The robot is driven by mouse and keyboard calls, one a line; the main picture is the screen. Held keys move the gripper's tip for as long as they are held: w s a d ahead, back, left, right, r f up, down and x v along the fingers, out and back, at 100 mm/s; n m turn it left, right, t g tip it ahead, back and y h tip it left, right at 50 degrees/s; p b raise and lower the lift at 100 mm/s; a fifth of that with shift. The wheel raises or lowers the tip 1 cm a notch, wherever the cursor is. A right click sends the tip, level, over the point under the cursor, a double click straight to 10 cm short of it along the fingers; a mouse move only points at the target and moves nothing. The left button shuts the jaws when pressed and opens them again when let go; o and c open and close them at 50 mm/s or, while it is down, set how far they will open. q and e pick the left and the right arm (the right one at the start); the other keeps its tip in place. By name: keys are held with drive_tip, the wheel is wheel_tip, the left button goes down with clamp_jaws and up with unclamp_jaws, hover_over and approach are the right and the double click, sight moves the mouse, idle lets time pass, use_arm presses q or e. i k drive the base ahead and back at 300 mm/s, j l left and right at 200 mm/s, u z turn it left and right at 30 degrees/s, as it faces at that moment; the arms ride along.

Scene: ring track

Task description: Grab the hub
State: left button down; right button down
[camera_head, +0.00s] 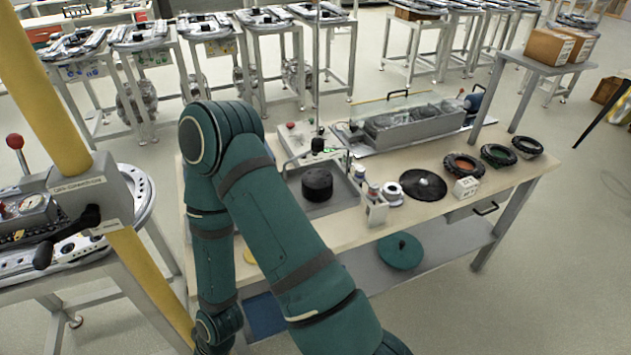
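No part is clearly marked as the hub, and I cannot tell which round part it is. A black cylindrical part (317,184) sits in a grey tray (335,205) on the workbench. A flat black disc (423,184) with a small light centre lies to its right on the bench top. A small white-and-dark round part (392,191) is between them. One of my green arms rises from the bottom edge, bends at the upper left and hangs down in front of the bench's left end. Neither gripper shows.
Several dark rings, one of them with an orange inside (464,165), lie along the bench's right side. A grey machine unit (415,122) stands at the back. A green disc (400,251) is on the lower shelf. A yellow post (45,85) and a ring-track table stand left.

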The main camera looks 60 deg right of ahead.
sight(317, 183)
drive_tip(key=z, duration=1.9)
